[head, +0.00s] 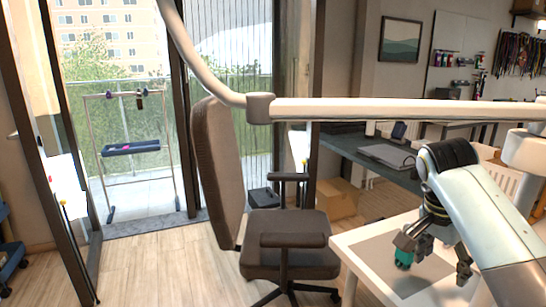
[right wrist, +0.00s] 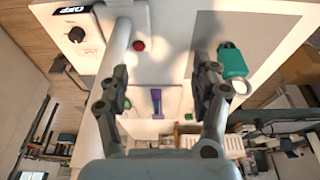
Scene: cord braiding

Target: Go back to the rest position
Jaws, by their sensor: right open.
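My right gripper (head: 436,256) is over the white table at the lower right of the head view. Its two fingers are spread apart, and in the right wrist view (right wrist: 160,85) the space between them is empty. A small teal piece (head: 403,259) shows by one finger; in the right wrist view it (right wrist: 233,62) lies beside the right-hand finger, outside the jaws. I cannot tell whether it touches the finger. My left gripper is not in view. No cord shows in the jaws.
The white table (head: 352,245) has a grey area on top. The right wrist view shows a black knob (right wrist: 76,34), a red button (right wrist: 139,45) and a purple piece (right wrist: 156,98). An office chair (head: 290,226) stands left of the table. A pale bar (head: 400,110) crosses the head view.

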